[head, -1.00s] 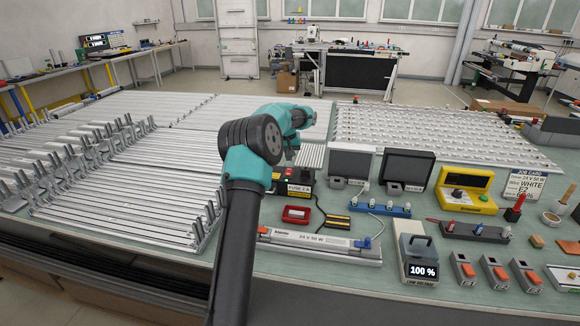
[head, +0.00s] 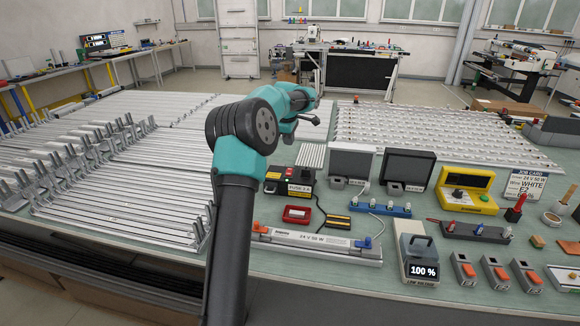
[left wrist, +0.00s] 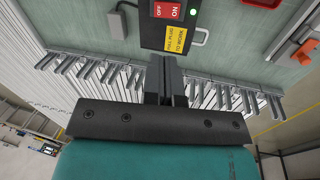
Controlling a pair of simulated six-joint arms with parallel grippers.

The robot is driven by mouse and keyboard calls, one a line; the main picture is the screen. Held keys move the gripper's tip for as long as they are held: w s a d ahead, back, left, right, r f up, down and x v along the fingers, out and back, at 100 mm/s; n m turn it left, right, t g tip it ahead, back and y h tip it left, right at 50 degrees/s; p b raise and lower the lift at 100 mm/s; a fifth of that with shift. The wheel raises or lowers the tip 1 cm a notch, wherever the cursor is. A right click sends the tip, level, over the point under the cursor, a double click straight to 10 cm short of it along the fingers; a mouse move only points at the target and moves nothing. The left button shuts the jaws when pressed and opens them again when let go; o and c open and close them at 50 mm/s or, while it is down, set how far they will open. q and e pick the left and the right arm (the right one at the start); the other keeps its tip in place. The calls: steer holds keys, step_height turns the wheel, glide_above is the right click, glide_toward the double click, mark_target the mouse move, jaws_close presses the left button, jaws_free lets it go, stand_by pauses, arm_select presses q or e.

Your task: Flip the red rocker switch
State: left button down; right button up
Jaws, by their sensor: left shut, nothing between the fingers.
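The red rocker switch (left wrist: 168,10) is at the top of the left wrist view, set in a black box (left wrist: 150,35) with a yellow label. Lettering reading OFF and ON shows on it, and a small green light is beside it. In the head view the black box (head: 303,176) stands on the bench, right of my arm; its rocker is too small to read. My left gripper (left wrist: 166,62) is shut and empty, its fingertips in line with the box's near edge in the wrist view. In the head view this gripper (head: 311,119) is beyond the box. My right gripper is not in view.
A red tray (head: 297,214) and a lamp bar (head: 315,243) are in front of the box. Metal racks (head: 110,190) fill the left side.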

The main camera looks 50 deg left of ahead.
mark_target(289, 169)
arm_select(q)
steer(key=shift+s+d+r+n, duration=0.1)
steer(key=shift+r+n, duration=0.25)
steer(key=shift+n, duration=0.35)
steer(key=x, duration=1.4)
steer(key=shift+s, duration=0.1)
